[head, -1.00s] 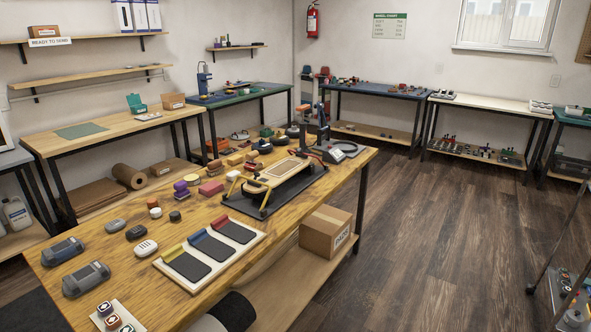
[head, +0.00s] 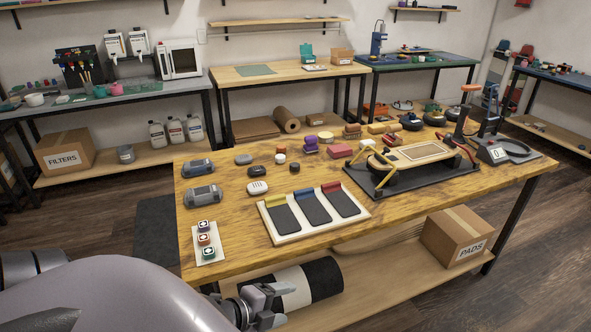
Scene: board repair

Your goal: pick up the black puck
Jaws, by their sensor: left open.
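The black puck (head: 294,166) is a small dark disc lying flat on the wooden workbench (head: 384,210), right of a small white-topped piece (head: 280,158) and a dark rounded piece (head: 257,171). Nothing covers it. My left gripper (head: 265,303) is at the bottom of the head view, in front of and below the bench's front edge. It is open, well apart from the puck, with no held object visible. My right gripper is not in view.
A cream tray (head: 263,211) with three dark panels lies in front of the puck. Two grey devices (head: 203,195) are at the left. A black stand (head: 404,182) with a cream board is at the right. A box marked PADS (head: 457,237) sits on the lower shelf.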

